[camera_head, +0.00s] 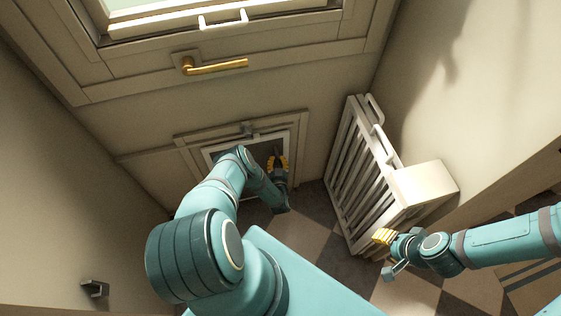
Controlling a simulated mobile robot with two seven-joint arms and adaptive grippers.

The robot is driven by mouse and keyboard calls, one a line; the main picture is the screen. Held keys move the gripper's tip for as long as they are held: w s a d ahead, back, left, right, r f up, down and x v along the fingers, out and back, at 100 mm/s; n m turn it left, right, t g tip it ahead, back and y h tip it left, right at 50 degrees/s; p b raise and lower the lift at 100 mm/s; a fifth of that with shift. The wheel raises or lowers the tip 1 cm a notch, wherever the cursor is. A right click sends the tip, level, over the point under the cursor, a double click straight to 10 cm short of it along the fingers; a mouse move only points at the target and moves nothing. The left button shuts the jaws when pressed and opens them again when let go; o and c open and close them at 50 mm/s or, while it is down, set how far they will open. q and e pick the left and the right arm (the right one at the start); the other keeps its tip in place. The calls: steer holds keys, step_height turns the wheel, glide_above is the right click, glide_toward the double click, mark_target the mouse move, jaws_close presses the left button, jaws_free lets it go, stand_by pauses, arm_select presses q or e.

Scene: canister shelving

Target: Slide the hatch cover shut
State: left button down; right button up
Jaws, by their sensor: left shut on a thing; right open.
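The hatch (183,143) is a small pale-framed panel low in the far wall. Its hatch cover (262,137) shows a white border around a dark grey inner area, with a small grey fitting on the frame above. My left arm hides its lower left part, and I cannot tell how far it stands open. My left gripper (277,163), with yellow fingertips, is at the right part of the dark area, shut on what seems to be the hatch cover; the contact is hard to see. My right gripper (387,255) is open and empty at the lower right, away from the hatch.
A window with a white handle (223,19) and a brass lever (215,67) is above the hatch. A white slatted radiator (350,185) with a pale box (424,184) stands right of the hatch, close to my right gripper. Checkered floor (290,238) lies below. Walls enclose both sides.

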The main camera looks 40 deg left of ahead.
arm_select(q)
steer(key=shift+w+d, duration=0.1)
steer(key=shift+d, duration=0.15)
steer(key=c, duration=1)
jaws_free()
steer(key=shift+w+d, duration=0.1)
steer(key=shift+r, duration=0.15)
glide_toward(278, 136)
steer(key=x, duration=0.5)
steer(key=shift+w, duration=0.15)
